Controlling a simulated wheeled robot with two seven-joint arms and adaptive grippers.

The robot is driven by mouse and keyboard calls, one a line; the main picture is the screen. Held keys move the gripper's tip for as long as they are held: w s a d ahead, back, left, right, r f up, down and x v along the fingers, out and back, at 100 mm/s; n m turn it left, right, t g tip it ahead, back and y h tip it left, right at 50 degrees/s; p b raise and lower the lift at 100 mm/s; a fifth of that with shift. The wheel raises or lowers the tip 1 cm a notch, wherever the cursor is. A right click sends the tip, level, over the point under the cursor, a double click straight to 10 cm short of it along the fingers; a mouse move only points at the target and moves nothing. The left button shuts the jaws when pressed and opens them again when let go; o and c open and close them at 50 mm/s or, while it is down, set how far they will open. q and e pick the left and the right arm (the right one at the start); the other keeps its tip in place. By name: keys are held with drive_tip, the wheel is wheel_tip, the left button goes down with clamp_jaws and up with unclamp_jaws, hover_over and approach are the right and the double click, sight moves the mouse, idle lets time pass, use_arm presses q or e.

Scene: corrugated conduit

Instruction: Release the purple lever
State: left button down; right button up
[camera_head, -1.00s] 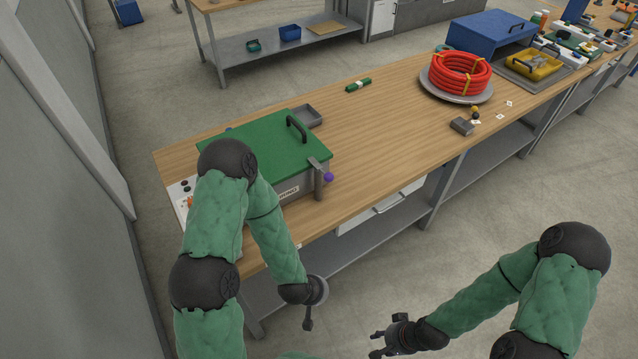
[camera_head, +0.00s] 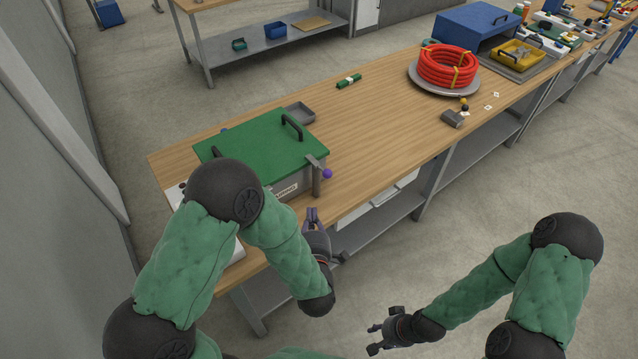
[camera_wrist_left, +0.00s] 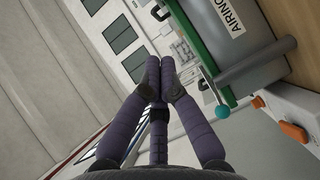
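The purple-knobbed lever (camera_head: 327,174) stands upright at the right front corner of a grey box with a green lid (camera_head: 265,143). My left gripper (camera_head: 312,211) is below and in front of this lever, apart from it, with its purple fingers pointing at the box. In the left wrist view its fingertips (camera_wrist_left: 156,72) are drawn together and hold nothing. That view also shows a grey lever with a teal knob (camera_wrist_left: 222,111) beside the green lid; the purple knob cannot be made out there. My right gripper (camera_head: 379,336) is open and empty, off the front of the bench.
A small grey tray (camera_head: 299,113) lies behind the box, and a green cylinder (camera_head: 349,81) farther back. A red coil (camera_head: 447,67) sits on a round plate. An orange part (camera_wrist_left: 293,132) shows beside the box.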

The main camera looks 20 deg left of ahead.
use_arm(q)
drive_tip(key=shift+w, duration=0.15)
drive_tip(key=d+b+x, duration=0.1)
drive_tip(key=d+x, duration=0.1)
drive_tip(key=x, duration=1)
drive_tip(key=shift+w+d+f, duration=0.25)
drive_tip(key=shift+w+f, duration=0.05)
drive_tip(key=shift+w, duration=0.4)
use_arm(e)
drive_tip(key=shift+f, duration=0.6)
use_arm(q)
drive_tip(key=shift+d, duration=0.2)
use_arm(e)
drive_tip(key=shift+a+f, duration=0.1)
